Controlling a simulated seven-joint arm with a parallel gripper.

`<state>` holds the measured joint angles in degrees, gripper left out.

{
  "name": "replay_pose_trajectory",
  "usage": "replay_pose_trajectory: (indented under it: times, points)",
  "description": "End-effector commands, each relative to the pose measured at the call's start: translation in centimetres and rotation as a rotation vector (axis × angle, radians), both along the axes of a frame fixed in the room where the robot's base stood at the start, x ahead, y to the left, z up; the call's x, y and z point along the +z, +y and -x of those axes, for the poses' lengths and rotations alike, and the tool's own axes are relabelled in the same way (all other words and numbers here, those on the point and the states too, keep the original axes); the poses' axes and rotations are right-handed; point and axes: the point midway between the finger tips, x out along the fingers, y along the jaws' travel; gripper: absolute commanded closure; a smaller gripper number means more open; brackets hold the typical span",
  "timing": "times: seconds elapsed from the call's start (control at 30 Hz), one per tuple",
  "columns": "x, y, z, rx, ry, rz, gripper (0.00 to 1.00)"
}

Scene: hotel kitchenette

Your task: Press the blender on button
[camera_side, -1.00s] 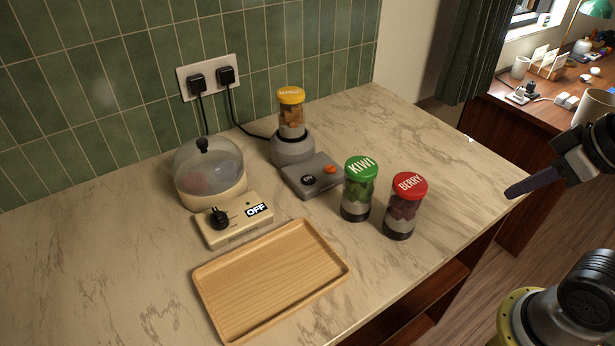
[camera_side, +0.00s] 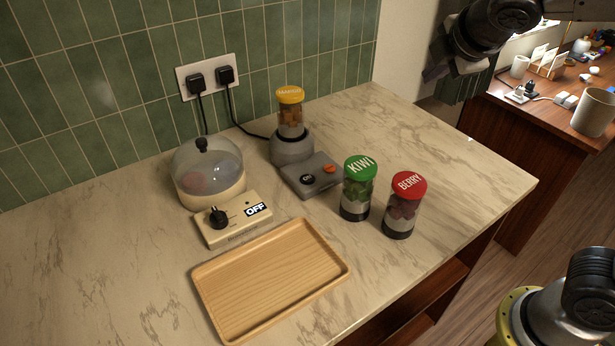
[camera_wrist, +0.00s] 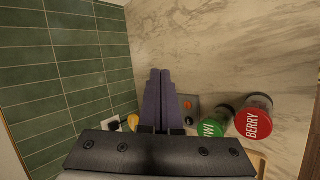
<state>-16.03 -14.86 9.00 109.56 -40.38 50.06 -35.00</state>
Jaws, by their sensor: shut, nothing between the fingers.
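The blender (camera_side: 292,150) stands near the tiled wall, with a yellow-lidded mango jar (camera_side: 290,112) upright on its base. Its grey control box (camera_side: 318,184) sits in front, with an orange button (camera_side: 329,169) and a round black knob or label (camera_side: 307,179). My gripper (camera_wrist: 160,76) is shut and empty, its dark purple fingers together. In the wrist view the orange button (camera_wrist: 187,104) shows just right of the fingers, which hide part of the blender. In the side view my wrist is high at the top right, apart from the blender; the fingertips are unclear there.
The green-lidded kiwi jar (camera_side: 358,190) and red-lidded berry jar (camera_side: 404,206) stand right of the control box. A domed cooker (camera_side: 209,172) and its OFF control box (camera_side: 235,220) are left. A wooden tray (camera_side: 270,280) lies in front. Cords run to a wall outlet (camera_side: 210,77).

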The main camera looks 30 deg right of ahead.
Motion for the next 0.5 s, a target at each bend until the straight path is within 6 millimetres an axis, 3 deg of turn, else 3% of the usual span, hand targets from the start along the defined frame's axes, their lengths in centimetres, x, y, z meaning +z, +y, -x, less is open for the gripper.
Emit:
replay_pose_trajectory:
  times: [0.03,0.1,0.23,0.4,0.5]
  points:
    - [-0.4,1.6,-2.1,0.068,0.02,0.06,1.0]
    - [-1.0,3.6,-4.5,0.15,0.039,0.14,1.0]
    - [-2.7,7.9,-8.1,0.288,0.07,0.263,1.0]
    - [-6.0,13.4,-10.6,0.417,0.106,0.357,1.0]
    - [-7.9,15.8,-11.0,0.464,0.131,0.381,1.0]
